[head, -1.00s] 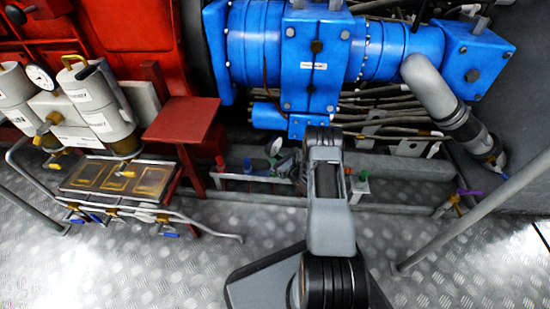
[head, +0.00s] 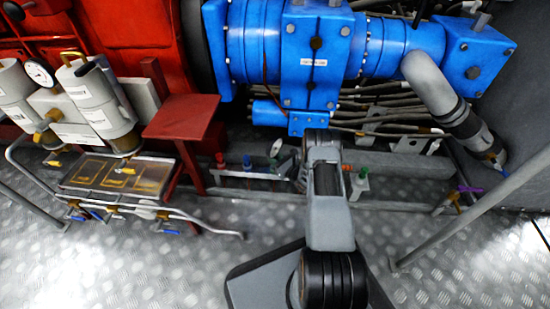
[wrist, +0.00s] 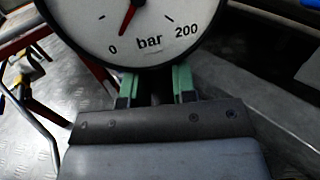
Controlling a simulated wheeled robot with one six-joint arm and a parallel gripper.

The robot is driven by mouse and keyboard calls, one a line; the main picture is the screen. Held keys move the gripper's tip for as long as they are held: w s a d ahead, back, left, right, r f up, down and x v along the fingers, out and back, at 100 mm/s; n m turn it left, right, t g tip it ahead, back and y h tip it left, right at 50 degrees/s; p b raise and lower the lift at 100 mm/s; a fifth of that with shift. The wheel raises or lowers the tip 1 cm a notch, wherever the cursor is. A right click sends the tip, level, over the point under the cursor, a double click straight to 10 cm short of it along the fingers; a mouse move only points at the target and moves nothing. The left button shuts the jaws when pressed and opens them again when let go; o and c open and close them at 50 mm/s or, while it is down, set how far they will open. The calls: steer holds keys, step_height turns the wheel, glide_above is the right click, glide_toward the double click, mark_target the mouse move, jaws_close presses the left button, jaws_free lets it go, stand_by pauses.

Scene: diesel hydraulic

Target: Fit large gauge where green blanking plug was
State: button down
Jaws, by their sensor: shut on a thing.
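A large round white gauge fills the top of the wrist view (wrist: 135,30). It has a dark rim, a red needle and the marks 0, bar and 200. My gripper (wrist: 155,82) is shut on the gauge's stem below the dial, with a green-padded finger on each side. In the head view a white dial (head: 276,147) shows just left of my arm, low by the pipe rail; it looks like the held gauge. A small green fitting (head: 364,172) stands right of my arm. My arm hides part of the rail, and the gauge's lower end is hidden.
The rail (head: 265,176) carries a red plug (head: 220,160) and a blue plug (head: 247,162) left of the gauge. A red stand (head: 182,118) is further left, beside grey filter canisters (head: 95,95). Blue machinery (head: 318,60) overhangs the rail. The foreground floor is open.

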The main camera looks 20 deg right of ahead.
steer(key=shift+f, duration=0.1)
steer(key=c, duration=0.8)
jaws_free()
steer(key=shift+c, duration=0.2)
